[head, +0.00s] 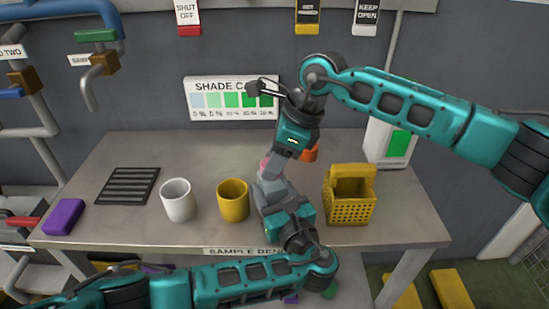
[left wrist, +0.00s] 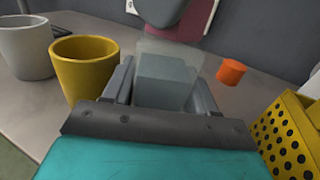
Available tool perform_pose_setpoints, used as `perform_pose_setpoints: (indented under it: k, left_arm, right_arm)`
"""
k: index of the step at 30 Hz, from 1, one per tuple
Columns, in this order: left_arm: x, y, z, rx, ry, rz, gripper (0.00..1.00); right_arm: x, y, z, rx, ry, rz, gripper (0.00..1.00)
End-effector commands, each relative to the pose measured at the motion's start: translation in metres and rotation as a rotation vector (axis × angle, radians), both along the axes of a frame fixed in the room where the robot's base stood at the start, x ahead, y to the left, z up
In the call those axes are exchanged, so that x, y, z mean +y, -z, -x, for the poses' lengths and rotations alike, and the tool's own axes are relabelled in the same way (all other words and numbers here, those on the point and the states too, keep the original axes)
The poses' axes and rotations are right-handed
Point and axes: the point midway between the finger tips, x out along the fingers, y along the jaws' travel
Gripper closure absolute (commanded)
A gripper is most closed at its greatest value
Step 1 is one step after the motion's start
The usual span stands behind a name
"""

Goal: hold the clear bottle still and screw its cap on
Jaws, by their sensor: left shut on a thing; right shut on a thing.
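The clear bottle (left wrist: 150,60) stands between the fingers of my left gripper (left wrist: 162,92) in the left wrist view, with grey-blue contents in its lower part. My left gripper (head: 268,190) is shut on it over the bench. In the head view the bottle is mostly hidden by the grippers. My right gripper (head: 274,172) comes down from above and is shut directly over the bottle's top. It also shows as a grey shape (left wrist: 165,10) in the left wrist view. The cap itself is hidden at the right gripper's tips; I cannot tell how it sits on the neck.
A white cup (head: 178,200) and a yellow cup (head: 233,200) stand left of the grippers. A perforated yellow basket (head: 349,208) is to the right, with an orange object (head: 310,153) behind. A black grate (head: 129,185) and purple block (head: 64,216) lie farther left.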

Motion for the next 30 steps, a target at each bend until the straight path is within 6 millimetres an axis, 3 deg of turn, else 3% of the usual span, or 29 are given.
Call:
perform_pose_setpoints:
  k: [6,22,30]
  left_arm:
    - [-0.0001,-0.0003,0.0001,-0.001,0.000,0.001,0.98]
    - [-0.0003,-0.0002,0.0002,-0.001,0.000,0.000,0.98]
    - [-0.0003,-0.0001,0.0003,0.000,0.000,0.000,0.98]
  right_arm:
    - [0.0000,-0.0004,-0.0003,-0.001,0.004,0.000,0.95]
    - [0.0012,-0.0005,0.0022,-0.004,0.456,-0.001,0.95]
    - [0.0011,-0.0004,0.0023,-0.002,0.527,-0.001,0.95]
